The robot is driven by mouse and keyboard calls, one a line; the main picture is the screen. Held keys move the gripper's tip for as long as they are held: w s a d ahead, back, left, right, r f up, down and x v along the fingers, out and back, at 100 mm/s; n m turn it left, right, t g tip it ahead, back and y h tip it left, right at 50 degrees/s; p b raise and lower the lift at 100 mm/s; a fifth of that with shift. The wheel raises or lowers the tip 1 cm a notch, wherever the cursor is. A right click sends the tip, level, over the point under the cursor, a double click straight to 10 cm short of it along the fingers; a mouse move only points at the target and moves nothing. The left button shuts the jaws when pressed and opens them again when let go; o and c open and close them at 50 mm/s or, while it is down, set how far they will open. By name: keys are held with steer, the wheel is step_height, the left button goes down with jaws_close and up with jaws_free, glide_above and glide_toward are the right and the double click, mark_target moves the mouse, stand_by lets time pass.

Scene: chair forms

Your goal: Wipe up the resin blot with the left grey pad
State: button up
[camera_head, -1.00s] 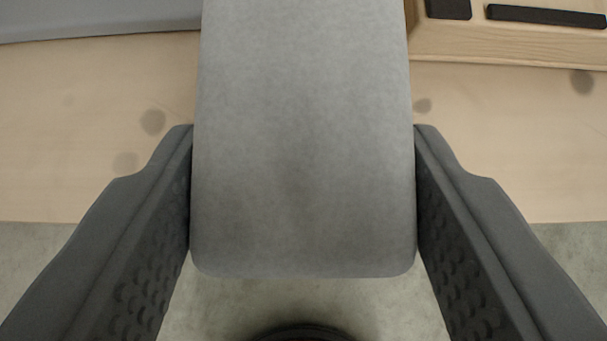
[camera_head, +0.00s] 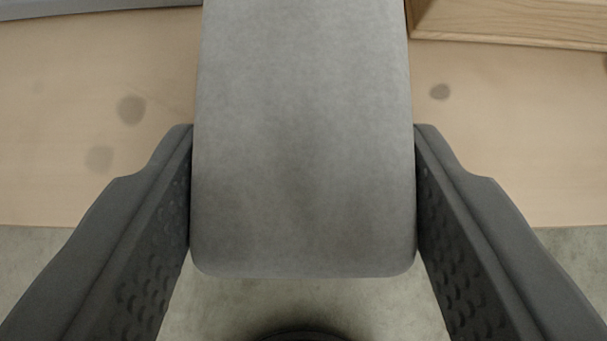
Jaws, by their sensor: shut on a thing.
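A grey pad (camera_head: 303,150) fills the middle of the view, held between the two dark fingers of my gripper (camera_head: 303,195). The fingers press on its left and right sides. Several dull dark spots mark the pale wooden tabletop: one (camera_head: 131,109) and a fainter one (camera_head: 99,159) left of the pad, and a smaller one (camera_head: 440,91) to its right. I cannot tell which, if any, is the resin blot. The pad hides the tabletop behind it.
The wooden tabletop (camera_head: 520,150) has its near edge across the lower middle, with grey floor (camera_head: 570,270) below. A wooden tray or box (camera_head: 510,22) stands at the top right. A grey-blue surface (camera_head: 80,8) shows at the top left.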

mark_target(303, 8)
steer(key=shift+f, duration=0.1)
steer(key=shift+w, duration=2.8)
steer(key=shift+w+r, duration=0.2)
steer(key=shift+w, duration=0.65)
steer(key=shift+w+d+r, duration=0.1)
steer(key=shift+d, duration=0.05)
